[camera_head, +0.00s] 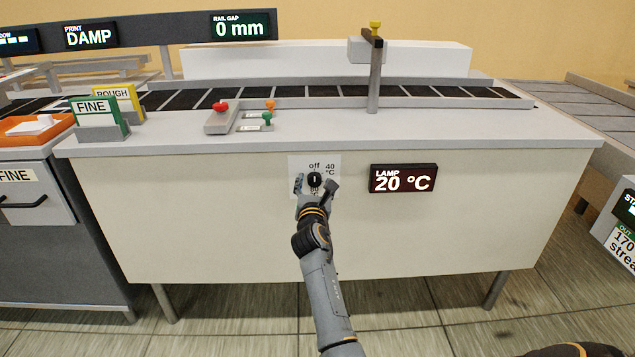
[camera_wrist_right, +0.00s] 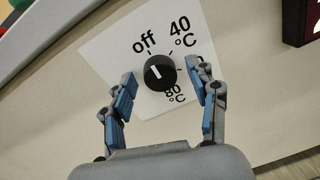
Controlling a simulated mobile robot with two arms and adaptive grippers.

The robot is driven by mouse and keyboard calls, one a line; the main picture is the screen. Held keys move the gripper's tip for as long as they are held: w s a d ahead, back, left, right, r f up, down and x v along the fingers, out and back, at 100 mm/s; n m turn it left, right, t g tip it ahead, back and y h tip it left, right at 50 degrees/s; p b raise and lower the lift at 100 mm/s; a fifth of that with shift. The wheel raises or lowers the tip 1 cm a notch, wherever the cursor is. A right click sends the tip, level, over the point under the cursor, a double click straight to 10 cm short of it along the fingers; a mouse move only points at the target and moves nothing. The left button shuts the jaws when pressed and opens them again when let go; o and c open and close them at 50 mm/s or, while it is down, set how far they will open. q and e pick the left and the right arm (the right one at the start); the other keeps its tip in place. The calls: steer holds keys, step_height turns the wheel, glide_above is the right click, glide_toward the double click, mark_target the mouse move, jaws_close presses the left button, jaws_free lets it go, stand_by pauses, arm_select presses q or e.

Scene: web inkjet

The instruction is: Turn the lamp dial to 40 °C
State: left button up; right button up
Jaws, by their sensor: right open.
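The lamp dial (camera_head: 315,179) is a round black knob on a white label on the front panel. In the right wrist view the dial (camera_wrist_right: 160,72) has a white pointer line that leans up and left, toward "off". The label (camera_wrist_right: 108,45) reads off, 40 °C and 80 °C. The lamp display (camera_head: 403,178) reads 20 °C. My right gripper (camera_head: 316,184) is open, with one finger on either side of the dial; the fingers (camera_wrist_right: 160,76) look apart from the knob. My left gripper is not in view.
Above the panel, the counter holds a red knob (camera_head: 220,106), an orange knob (camera_head: 270,105) and a green knob (camera_head: 266,116). The panel around the dial is clear apart from the lamp display.

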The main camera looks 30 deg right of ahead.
steer(key=shift+a+r, duration=0.1)
steer(key=shift+c, duration=0.3)
steer(key=c, duration=1.1)
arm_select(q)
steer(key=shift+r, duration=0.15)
arm_select(e)
steer(key=shift+m, duration=0.4)
steer(key=shift+r+m+p, duration=0.1)
steer(key=shift+m+p, duration=0.45)
steer(key=shift+m, duration=0.45)
steer(key=shift+s+m, duration=0.1)
steer(key=shift+m, duration=0.3)
steer(key=m+p, duration=0.1)
steer(key=m, duration=0.2)
steer(key=shift+m+y, duration=0.3)
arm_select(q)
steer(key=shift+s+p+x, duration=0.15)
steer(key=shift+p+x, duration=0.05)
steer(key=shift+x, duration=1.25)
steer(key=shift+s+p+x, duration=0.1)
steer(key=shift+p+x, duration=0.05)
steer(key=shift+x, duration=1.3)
arm_select(e)
steer(key=shift+d+m, duration=0.15)
steer(key=shift+m, duration=0.9)
steer(key=shift+d+m, duration=0.1)
steer(key=shift+m, duration=0.95)
